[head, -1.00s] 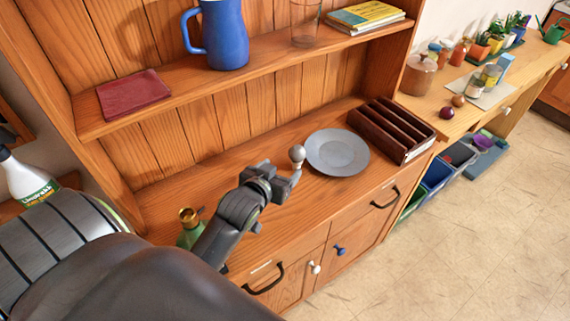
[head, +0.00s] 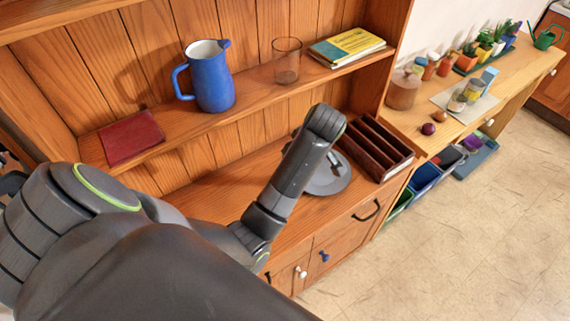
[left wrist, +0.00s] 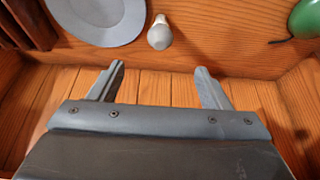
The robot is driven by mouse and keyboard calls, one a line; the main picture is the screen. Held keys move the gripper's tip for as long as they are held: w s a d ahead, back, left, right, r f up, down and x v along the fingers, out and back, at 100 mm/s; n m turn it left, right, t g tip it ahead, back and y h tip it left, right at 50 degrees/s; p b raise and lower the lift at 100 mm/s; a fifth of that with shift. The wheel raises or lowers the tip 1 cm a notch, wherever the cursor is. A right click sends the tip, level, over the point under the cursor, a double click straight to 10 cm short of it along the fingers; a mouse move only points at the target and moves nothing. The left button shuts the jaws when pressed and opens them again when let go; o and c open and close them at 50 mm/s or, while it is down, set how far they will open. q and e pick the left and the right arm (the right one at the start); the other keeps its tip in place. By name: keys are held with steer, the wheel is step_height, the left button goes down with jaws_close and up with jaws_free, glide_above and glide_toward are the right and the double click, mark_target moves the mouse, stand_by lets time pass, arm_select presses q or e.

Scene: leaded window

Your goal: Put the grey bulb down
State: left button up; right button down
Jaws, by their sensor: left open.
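The grey bulb (left wrist: 159,36) lies on the wooden counter in the left wrist view, beside the grey plate (left wrist: 112,30) and apart from it. My left gripper (left wrist: 159,70) is open and empty. Its two fingers are spread to either side of the bulb's line, with the bulb beyond their tips and not touching them. In the head view my left arm reaches over the counter and hides the bulb; part of the plate (head: 335,183) shows behind the arm. My right gripper is in neither view.
A dark brown slotted rack (head: 376,150) stands right of the plate. A green object (left wrist: 306,18) is at the right edge of the wrist view. The shelf above holds a blue jug (head: 211,82), a glass (head: 286,62), books (head: 347,47) and a red book (head: 131,138).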

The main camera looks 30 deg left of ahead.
arm_select(q)
steer(key=shift+a+b+x, duration=0.15)
steer(key=shift+x, duration=2.55)
steer(key=shift+a+b+x, duration=0.1)
steer(key=shift+a+x, duration=0.1)
steer(key=shift+x, duration=2.45)
steer(key=shift+a+b+x, duration=0.15)
steer(key=shift+x, duration=2.55)
steer(key=shift+w+f, duration=0.2)
steer(key=shift+f, duration=0.05)
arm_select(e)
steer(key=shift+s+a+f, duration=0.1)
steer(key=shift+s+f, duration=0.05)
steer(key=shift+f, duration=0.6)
arm_select(q)
steer(key=shift+c, duration=0.4)
steer(key=c, duration=1)
steer(key=shift+r, duration=0.1)
steer(key=shift+c, duration=0.2)
